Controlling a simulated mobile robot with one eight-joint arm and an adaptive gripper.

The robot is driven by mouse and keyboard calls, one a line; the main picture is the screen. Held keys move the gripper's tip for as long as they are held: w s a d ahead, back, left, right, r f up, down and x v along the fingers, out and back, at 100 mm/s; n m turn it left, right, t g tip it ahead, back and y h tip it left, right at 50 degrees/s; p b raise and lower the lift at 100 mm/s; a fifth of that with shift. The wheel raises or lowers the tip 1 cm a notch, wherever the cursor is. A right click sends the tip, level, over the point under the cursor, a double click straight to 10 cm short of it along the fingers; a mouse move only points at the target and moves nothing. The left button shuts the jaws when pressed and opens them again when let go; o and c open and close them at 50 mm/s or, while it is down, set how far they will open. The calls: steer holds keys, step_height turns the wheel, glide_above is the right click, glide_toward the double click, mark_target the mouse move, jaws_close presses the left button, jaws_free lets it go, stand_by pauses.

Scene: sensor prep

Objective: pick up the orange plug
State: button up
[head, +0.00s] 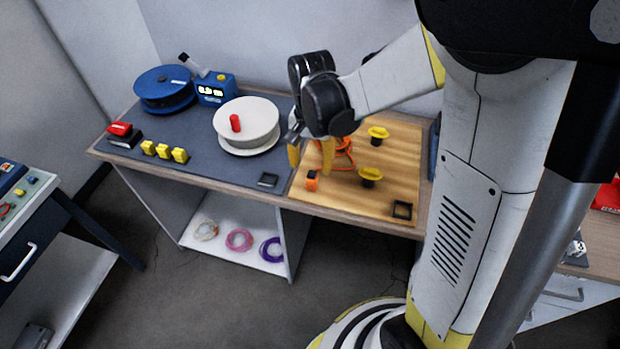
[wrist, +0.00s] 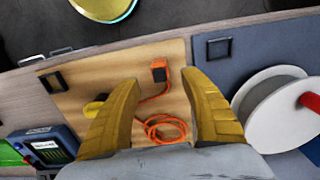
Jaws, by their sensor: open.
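The orange plug (head: 312,181) lies on the wooden board (head: 395,195) near its front left. It also shows in the wrist view (wrist: 159,68), with a dark face and an orange edge. Its orange cable (wrist: 166,128) runs back to a loose coil on the board. My gripper (head: 311,160) is open, its yellow fingers pointing down above the board, behind and over the plug. In the wrist view my gripper (wrist: 159,80) frames the plug between its fingertips, with nothing held. In the head view, my gripper hides part of the coil.
Two yellow-topped posts (head: 370,175) (head: 378,134) stand on the board right of my gripper. A black square frame (head: 402,210) sits at the front right corner. A white spool (head: 250,120) with a red knob stands to the left on the grey mat (head: 215,165).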

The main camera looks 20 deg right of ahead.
mark_target(312, 173)
step_height(312, 173, down, 7)
steer(key=b, duration=0.3)
steer(key=shift+w+d+r, duration=0.1)
steer(key=shift+d+r, duration=0.05)
jaws_close()
